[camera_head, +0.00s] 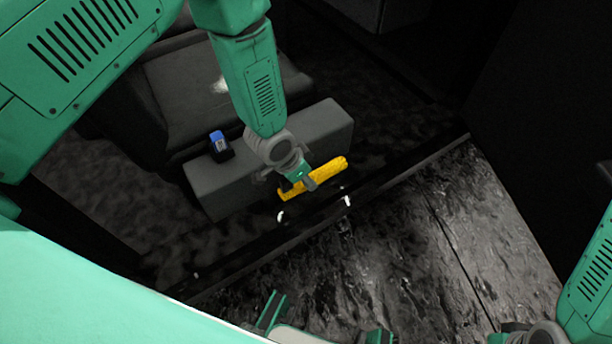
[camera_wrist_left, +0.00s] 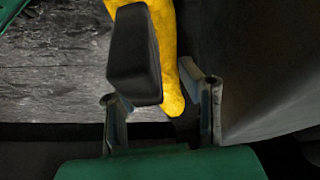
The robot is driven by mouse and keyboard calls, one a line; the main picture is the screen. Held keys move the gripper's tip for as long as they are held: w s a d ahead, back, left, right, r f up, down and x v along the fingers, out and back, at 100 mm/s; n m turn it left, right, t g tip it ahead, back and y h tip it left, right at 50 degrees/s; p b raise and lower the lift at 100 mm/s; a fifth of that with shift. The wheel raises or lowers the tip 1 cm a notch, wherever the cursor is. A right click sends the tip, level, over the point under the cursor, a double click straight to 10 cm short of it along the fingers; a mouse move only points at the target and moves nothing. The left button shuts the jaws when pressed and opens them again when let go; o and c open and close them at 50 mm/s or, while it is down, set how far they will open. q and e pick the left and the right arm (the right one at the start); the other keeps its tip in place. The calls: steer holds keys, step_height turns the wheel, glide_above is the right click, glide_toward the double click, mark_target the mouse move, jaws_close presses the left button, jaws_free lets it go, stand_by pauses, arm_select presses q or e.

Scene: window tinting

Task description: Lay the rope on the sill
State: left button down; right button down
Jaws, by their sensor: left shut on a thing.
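The rope is a thick yellow length (camera_head: 328,173), held slanting in front of the long grey block. My left gripper (camera_head: 298,185) points down and is shut on the rope near its left part. In the left wrist view the yellow rope (camera_wrist_left: 172,75) runs down between the fingers, partly hidden by a dark blocky piece close to the camera. A dark strip like a sill (camera_head: 405,178) runs slanting below and to the right of the rope. I cannot tell whether the rope touches it.
A grey block (camera_head: 318,128) lies beside the rope, with a small black and blue container (camera_head: 219,146) at its left. A dark seat (camera_head: 190,90) stands behind. Two small white curved pieces (camera_head: 281,216) show below the rope. Streaked grey floor (camera_head: 420,240) lies open at the front.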

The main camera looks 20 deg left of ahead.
arm_select(q)
steer(key=shift+d+f, duration=0.1)
steer(key=shift+f, duration=0.1)
steer(key=shift+a+f+b, duration=0.15)
steer(key=shift+f+b, duration=0.35)
steer(key=shift+f, duration=0.25)
steer(key=shift+a+f+b, duration=0.1)
steer(key=shift+f+b, duration=0.4)
steer(key=shift+f, duration=0.65)
steer(key=shift+d, duration=0.1)
steer(key=shift+f+b, duration=0.3)
steer(key=shift+b, duration=0.1)
steer(key=c, duration=1)
jaws_free()
